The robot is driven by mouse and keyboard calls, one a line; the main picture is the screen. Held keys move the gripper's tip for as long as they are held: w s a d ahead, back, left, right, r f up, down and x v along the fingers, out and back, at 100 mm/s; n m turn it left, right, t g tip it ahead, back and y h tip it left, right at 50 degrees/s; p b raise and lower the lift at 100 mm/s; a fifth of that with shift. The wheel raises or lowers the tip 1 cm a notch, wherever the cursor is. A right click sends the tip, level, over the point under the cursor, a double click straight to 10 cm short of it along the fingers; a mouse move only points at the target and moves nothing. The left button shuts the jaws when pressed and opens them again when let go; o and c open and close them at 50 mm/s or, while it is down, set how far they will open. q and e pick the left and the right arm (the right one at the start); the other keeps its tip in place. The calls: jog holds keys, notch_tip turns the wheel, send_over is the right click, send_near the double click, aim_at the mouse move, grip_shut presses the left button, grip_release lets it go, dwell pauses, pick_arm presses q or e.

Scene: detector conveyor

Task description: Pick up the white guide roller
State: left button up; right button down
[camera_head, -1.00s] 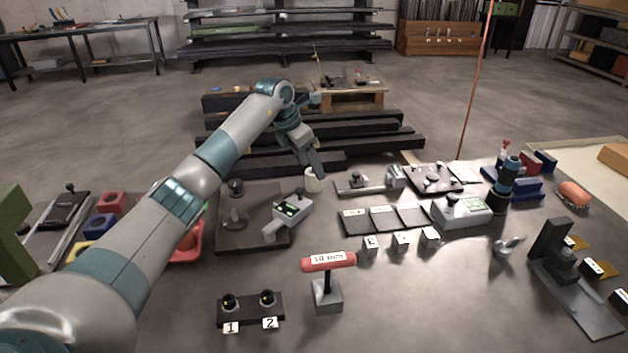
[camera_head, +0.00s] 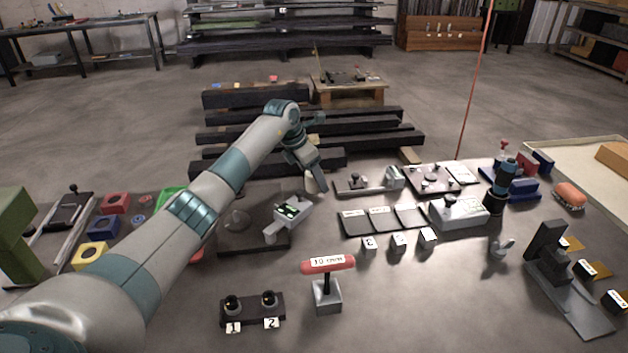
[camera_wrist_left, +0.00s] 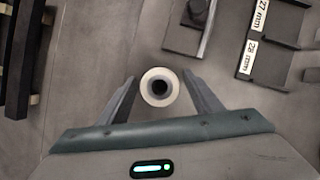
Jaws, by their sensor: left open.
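The white guide roller (camera_wrist_left: 148,90) stands upright between the two open fingers of my left gripper (camera_wrist_left: 160,95) in the left wrist view, its round top with a dark hole facing the camera. A gap shows on each side of it, so the fingers do not appear to grip it. In the head view the roller (camera_head: 310,184) is a small pale shape at the far edge of the table, partly hidden by my left gripper (camera_head: 316,180), which points down over it. My right gripper is not in view.
Labelled dark trays (camera_head: 382,220) lie in front of that bar. Dark beams (camera_head: 270,165) lie beyond the table's far edge.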

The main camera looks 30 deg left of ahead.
pick_arm(q)
jog(key=shift+c, duration=0.6)
jog(key=c, duration=1.1)
jog(key=shift+r, duration=0.2)
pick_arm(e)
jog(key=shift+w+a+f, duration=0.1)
